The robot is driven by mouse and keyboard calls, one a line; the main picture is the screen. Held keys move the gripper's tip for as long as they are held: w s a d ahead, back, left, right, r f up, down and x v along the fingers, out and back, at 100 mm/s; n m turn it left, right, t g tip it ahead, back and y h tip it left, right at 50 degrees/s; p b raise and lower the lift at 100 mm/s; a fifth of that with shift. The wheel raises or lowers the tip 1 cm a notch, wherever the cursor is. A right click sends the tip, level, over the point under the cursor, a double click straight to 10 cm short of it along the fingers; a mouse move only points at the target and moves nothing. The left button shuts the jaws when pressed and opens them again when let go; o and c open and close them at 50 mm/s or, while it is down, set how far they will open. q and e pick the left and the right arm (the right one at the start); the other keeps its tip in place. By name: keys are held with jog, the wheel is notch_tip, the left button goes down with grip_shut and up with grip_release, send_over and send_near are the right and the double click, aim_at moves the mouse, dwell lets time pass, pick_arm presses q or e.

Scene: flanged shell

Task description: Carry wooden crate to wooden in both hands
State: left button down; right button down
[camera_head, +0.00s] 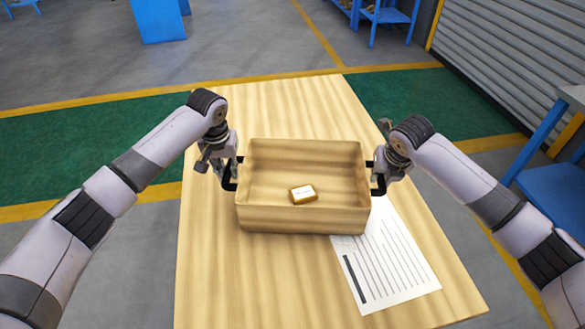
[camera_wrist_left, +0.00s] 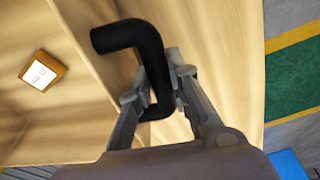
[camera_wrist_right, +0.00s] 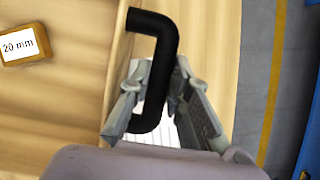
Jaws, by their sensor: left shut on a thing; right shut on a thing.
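The wooden crate (camera_head: 303,218) is over the wooden table (camera_head: 285,105), between my two grippers. It looks level; whether it touches the table I cannot tell. A small wooden block with a white label (camera_head: 303,194) lies inside on its floor; the label reads "20 mm" in the right wrist view (camera_wrist_right: 20,45). My left gripper (camera_head: 228,172) is shut on the black handle (camera_wrist_left: 150,60) on the crate's left side. My right gripper (camera_head: 380,178) is shut on the black handle (camera_wrist_right: 160,60) on its right side.
A printed sheet of paper (camera_head: 385,262) lies on the table, its upper left part hidden by the crate. The table is bare behind and in front of the crate. A blue-framed bench (camera_head: 555,160) stands at the right, near a roller shutter (camera_head: 510,60).

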pick_arm(q)
jog(key=shift+f+b, duration=0.45)
jog(key=shift+f, duration=0.2)
pick_arm(e)
jog(key=shift+f, duration=0.65)
pick_arm(q)
jog(key=c, duration=1.5)
grip_release()
jog(key=shift+s+r, duration=0.1)
jog(key=shift+r, duration=0.1)
pick_arm(e)
jog(key=c, duration=1.5)
grip_release()
jog(key=shift+s+r, duration=0.1)
jog(key=shift+r, duration=0.1)
